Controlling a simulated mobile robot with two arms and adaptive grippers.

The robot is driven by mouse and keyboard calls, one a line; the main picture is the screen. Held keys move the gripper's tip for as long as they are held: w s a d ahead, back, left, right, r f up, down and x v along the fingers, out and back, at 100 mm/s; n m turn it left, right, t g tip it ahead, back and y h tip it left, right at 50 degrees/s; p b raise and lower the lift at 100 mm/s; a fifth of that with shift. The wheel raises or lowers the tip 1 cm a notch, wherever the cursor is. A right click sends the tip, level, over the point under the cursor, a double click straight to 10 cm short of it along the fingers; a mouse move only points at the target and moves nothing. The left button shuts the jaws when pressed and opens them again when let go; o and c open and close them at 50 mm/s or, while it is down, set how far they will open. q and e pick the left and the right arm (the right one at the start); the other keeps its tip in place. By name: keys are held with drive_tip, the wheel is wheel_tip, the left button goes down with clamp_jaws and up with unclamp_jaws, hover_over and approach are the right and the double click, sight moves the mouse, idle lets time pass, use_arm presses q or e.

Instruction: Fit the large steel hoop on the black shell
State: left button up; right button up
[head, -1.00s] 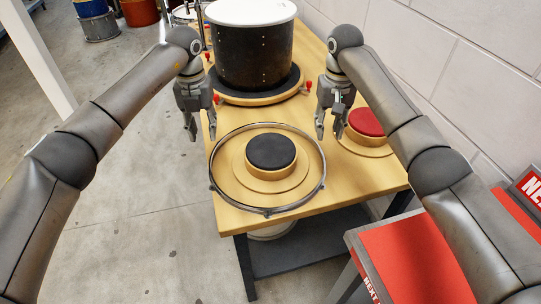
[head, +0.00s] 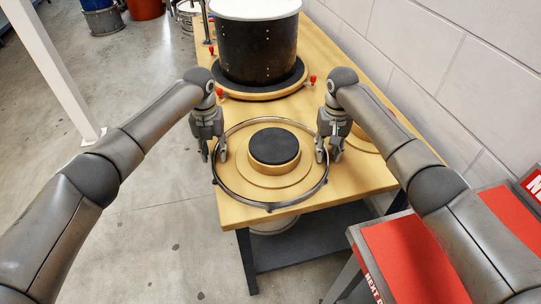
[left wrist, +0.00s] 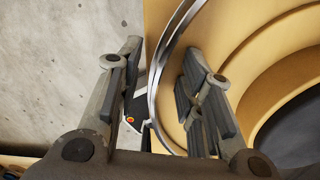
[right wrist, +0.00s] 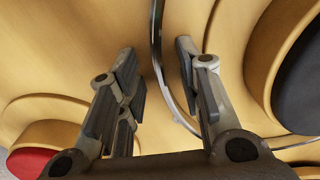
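The large steel hoop (head: 272,208) lies around a round wooden stand with a dark pad (head: 273,146) at the near part of the bench. My left gripper (head: 213,158) is open at the hoop's left side; in the left wrist view the hoop (left wrist: 154,100) passes between its fingers (left wrist: 165,75). My right gripper (head: 328,157) is open at the hoop's right side; in the right wrist view the hoop (right wrist: 157,50) runs between its fingers (right wrist: 155,60). The black shell (head: 257,50) stands upright behind, with a white top, on a dark round base.
The wooden bench (head: 350,187) has its left edge close by my left gripper. Red knobs (head: 313,79) stick up around the shell's base. A red-topped cart (head: 410,255) stands at the lower right, and a white block wall (head: 430,60) runs along the right.

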use_arm(q)
drive_tip(key=shift+f, duration=0.1)
use_arm(e)
drive_tip(key=shift+f, duration=0.15)
use_arm(q)
drive_tip(key=shift+c, duration=0.2)
clamp_jaws()
use_arm(e)
clamp_jaws()
